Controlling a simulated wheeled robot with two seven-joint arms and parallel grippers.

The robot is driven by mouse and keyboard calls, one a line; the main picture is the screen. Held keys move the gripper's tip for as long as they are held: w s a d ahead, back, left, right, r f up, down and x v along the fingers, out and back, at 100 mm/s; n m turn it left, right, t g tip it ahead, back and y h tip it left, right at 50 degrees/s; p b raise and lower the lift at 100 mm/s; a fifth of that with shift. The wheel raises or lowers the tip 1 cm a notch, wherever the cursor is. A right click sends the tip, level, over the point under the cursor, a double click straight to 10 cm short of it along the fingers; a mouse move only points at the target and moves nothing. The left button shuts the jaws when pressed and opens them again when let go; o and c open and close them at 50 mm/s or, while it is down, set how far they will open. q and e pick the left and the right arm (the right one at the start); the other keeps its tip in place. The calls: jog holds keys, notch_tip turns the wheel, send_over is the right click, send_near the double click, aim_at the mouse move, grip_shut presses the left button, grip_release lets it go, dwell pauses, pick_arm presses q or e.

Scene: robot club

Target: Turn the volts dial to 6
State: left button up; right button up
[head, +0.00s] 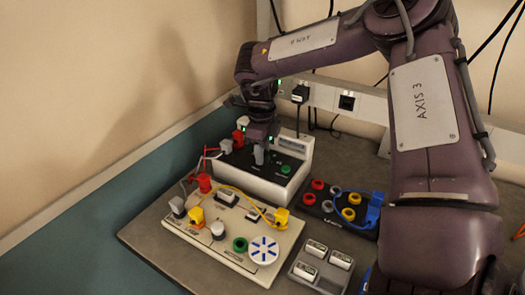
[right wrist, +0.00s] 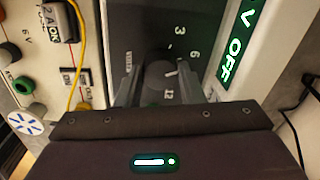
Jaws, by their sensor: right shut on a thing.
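The volts dial (right wrist: 158,74) is a dark round knob on the black panel (right wrist: 136,30) of the white power supply (head: 303,147). In the right wrist view its white pointer line points right, between the printed 6 and 12. The 3 is further up. My right gripper (head: 259,153) reaches down over the panel, with its fingers on either side of the knob, shut on it. The fingers hide part of the panel beside the knob. A green display (right wrist: 237,45) reads "V OFF". My left gripper is not in view.
A cream circuit board (head: 190,235) with yellow, red and grey plugs stands in front of the supply. A black socket box (head: 325,208) with a blue plug is to its right, and a grey tray (head: 305,284) of small parts is nearer. Red and grey plugs sit at the supply's left.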

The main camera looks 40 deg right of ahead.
jog(key=shift+w+r, duration=0.1)
jog(key=o, duration=1)
jog(key=r, duration=0.7)
jog(key=shift+a+r, duration=0.2)
jog(key=shift+r, duration=0.15)
